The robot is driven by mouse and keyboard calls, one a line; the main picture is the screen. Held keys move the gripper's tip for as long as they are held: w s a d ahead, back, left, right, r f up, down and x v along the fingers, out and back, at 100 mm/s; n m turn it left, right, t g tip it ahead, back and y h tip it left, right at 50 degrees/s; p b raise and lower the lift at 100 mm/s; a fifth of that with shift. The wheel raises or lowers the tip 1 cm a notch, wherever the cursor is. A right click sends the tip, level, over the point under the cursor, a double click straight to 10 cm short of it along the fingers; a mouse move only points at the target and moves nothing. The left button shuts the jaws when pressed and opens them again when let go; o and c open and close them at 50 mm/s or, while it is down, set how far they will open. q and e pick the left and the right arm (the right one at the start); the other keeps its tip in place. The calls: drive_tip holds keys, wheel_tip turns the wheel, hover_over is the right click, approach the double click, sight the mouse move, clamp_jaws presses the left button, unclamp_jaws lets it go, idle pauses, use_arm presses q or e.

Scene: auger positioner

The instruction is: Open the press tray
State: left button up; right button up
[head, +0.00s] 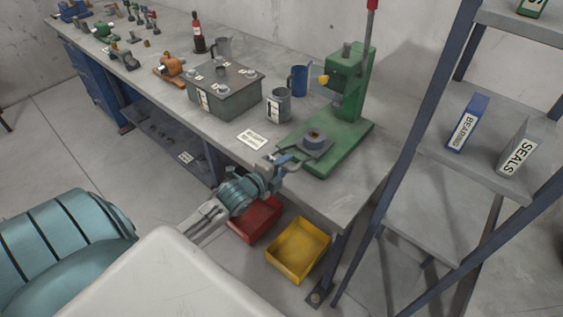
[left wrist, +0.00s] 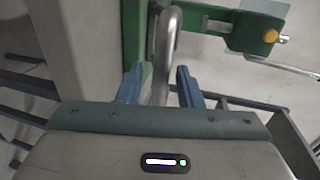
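The green press (head: 345,95) stands on the bench near its right end. Its grey press tray (head: 317,150) sits low on the green base with a dark round part on top. A curved metal handle (left wrist: 165,55) reaches toward my left gripper. My left gripper (head: 282,160) is at the front of the tray. In the left wrist view its two blue fingers (left wrist: 160,86) stand apart, one on each side of the handle. A small gap shows at the right finger; contact at the left finger is unclear. My right gripper is in neither view.
A grey mug (head: 279,105), a blue mug (head: 299,80) and a grey box (head: 224,95) stand left of the press. Red (head: 255,218) and yellow (head: 298,250) bins lie below the bench edge. A shelf rack (head: 425,160) stands to the right.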

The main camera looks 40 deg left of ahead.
use_arm(q)
drive_tip(key=shift+s, duration=0.55)
drive_tip(key=v, duration=0.9)
drive_tip(key=shift+s+r, duration=0.2)
drive_tip(key=shift+s, duration=0.15)
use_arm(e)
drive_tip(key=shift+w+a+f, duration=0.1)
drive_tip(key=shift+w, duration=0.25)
use_arm(q)
drive_tip(key=shift+a, duration=0.1)
